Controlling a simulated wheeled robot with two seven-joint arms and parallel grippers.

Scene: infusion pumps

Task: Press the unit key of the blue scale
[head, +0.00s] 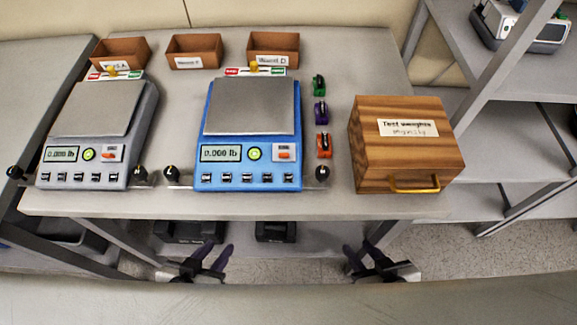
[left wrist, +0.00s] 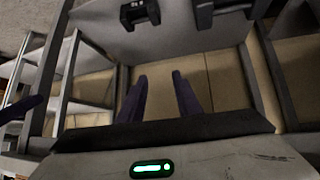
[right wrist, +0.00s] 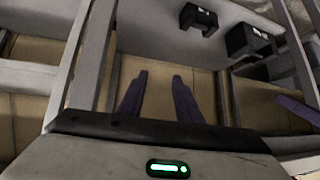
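The blue scale (head: 249,137) stands on the table in the middle of the head view. Its display (head: 221,153) reads 0.000 lb, and its weighing plate is empty. A row of small dark keys (head: 247,178) runs along its front face; their labels are too small to read. My left gripper (head: 214,252) is open and empty, low in front of the table. My right gripper (head: 357,250) is also open and empty, in front of the table further right. In the left wrist view the left fingers (left wrist: 160,85) are apart. In the right wrist view the right fingers (right wrist: 160,87) are apart.
A grey scale (head: 97,137) stands left of the blue one. A wooden box (head: 406,158) labelled Test weights stands to the right. Three small coloured objects (head: 320,113) line up between. Brown bins (head: 194,51) stand at the back. Dark objects (head: 276,231) lie on the lower shelf.

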